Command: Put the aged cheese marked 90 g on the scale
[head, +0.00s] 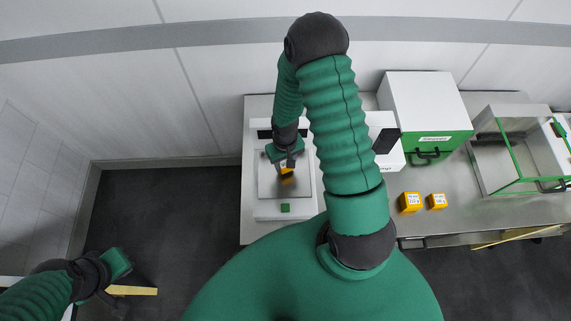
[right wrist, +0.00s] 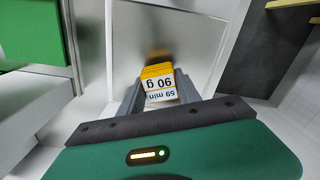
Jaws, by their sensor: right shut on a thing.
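The aged cheese marked 90 g (right wrist: 158,84) is an orange block with a white label reading "90 g" and "59 min" in the right wrist view. My right gripper (right wrist: 157,92) is shut on it. In the head view the right gripper (head: 287,164) holds the cheese (head: 286,171) over the metal plate of the scale (head: 268,190). I cannot tell whether the cheese touches the plate.
Two orange cheese blocks (head: 410,202) (head: 437,201) stand on the bench (head: 470,220) at the right. Behind them is a white and green box (head: 425,110). A clear-sided, green-edged case (head: 510,150) stands at the far right. Bare bench lies around the two blocks.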

